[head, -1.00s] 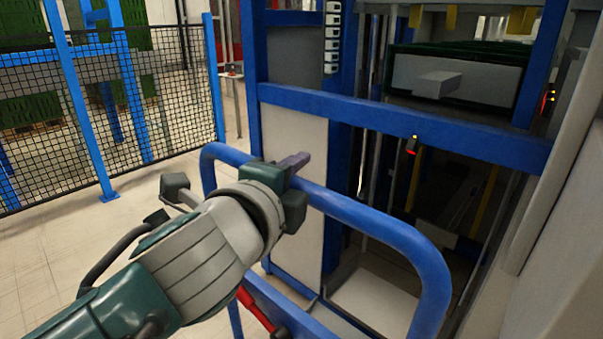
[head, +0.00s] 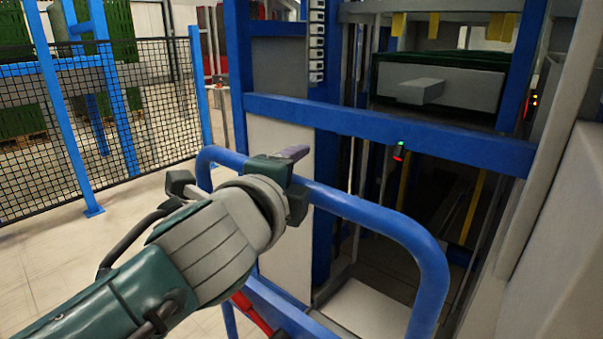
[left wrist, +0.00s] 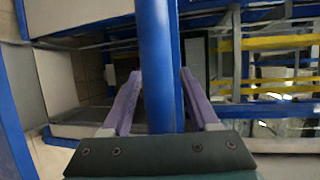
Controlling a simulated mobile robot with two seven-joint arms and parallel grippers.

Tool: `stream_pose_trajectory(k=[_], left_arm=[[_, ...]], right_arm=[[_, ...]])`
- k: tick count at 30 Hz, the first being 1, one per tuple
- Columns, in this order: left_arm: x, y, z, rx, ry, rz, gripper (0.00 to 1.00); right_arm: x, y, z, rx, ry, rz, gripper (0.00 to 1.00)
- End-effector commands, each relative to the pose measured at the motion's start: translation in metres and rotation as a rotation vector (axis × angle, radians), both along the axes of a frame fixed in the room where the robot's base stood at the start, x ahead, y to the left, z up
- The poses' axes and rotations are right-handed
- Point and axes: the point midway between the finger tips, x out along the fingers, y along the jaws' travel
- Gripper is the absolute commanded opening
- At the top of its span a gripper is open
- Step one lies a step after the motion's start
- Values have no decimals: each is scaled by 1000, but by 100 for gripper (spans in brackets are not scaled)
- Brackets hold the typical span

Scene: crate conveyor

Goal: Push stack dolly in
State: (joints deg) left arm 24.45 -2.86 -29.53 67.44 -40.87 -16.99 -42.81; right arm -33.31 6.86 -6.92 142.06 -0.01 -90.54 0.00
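The blue tubular handle (head: 375,208) arches across the lower middle of the head view; I take it to be the stack dolly's. Its lower part runs off the picture. My left gripper (head: 292,165) is at the upper left of this handle, with one purple finger showing over the tube. In the left wrist view the handle (left wrist: 157,60) runs between my two purple fingers (left wrist: 160,100). Gaps show between the fingers and the tube, so the gripper looks open around it. The right gripper is not in view.
A blue-framed machine bay (head: 400,126) stands ahead, with a dark opening below its crossbar. Crates (head: 435,85) sit above. A black mesh fence (head: 160,100) stands left; pale floor (head: 140,215) is clear before it.

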Motion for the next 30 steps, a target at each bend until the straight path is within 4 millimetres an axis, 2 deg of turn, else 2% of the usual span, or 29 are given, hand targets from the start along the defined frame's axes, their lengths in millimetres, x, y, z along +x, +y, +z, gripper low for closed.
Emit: stream_pose_trajectory(k=[7,11,18,24,30], left_arm=[[0,0,1,-1,-2,0,62],[-8,3,4,0,-1,0,62],[-47,13,12,1,1,0,62],[-79,21,16,0,1,-1,62],[-93,25,19,0,0,0,62]], right_arm=[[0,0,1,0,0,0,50],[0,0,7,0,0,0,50],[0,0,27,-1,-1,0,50],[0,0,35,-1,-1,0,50],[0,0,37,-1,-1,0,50]])
